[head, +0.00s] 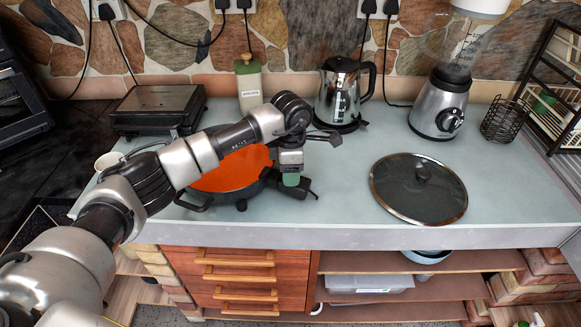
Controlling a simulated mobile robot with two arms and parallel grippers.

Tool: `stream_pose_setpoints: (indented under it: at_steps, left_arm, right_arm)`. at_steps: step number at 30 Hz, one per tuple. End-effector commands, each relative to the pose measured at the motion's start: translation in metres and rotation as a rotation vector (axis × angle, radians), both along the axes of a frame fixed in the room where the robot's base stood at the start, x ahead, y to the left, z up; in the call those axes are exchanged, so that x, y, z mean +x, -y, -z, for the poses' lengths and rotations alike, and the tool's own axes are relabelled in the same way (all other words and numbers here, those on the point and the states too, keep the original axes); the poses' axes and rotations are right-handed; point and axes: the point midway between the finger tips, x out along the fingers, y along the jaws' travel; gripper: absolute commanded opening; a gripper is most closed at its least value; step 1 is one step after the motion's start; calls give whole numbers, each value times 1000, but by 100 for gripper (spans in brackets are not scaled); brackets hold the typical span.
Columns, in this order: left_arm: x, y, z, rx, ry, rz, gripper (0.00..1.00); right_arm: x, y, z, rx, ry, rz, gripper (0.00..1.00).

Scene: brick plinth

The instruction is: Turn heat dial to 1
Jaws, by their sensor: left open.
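An electric pan with an orange inside (232,171) and a black rim sits on the counter, left of centre. A small dark control part (305,191) sticks out at its right edge, but the heat dial's face and markings cannot be made out. My left gripper (293,178) is open over the pan's right edge, right by the control part. A small green piece shows under the gripper. My left arm covers part of the pan. Whether the gripper touches the control part cannot be told. My right gripper is not in view.
A glass lid (418,188) lies on the counter to the right. A kettle (338,93), a blender (441,103), a green canister (248,84) and a dark grill (158,108) stand behind. A wire basket (506,119) is at the right. The counter between pan and lid is clear.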

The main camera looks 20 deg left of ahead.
Motion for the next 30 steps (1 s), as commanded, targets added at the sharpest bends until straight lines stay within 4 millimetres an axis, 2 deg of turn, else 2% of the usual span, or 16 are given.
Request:
stream_pose_setpoints:
  at_steps: [5, 15, 23, 30]
  left_arm:
    - [0, 0, 0, 0, 0, 0, 52]
    - [0, 0, 0, 0, 0, 0, 3]
    - [0, 0, 1, 1, -1, 33, 2]
    - [1, -1, 3, 2, -8, 163, 2]
  right_arm:
    - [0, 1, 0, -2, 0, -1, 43]
    - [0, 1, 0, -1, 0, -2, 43]
    - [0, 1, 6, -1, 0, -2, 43]
    - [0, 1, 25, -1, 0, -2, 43]
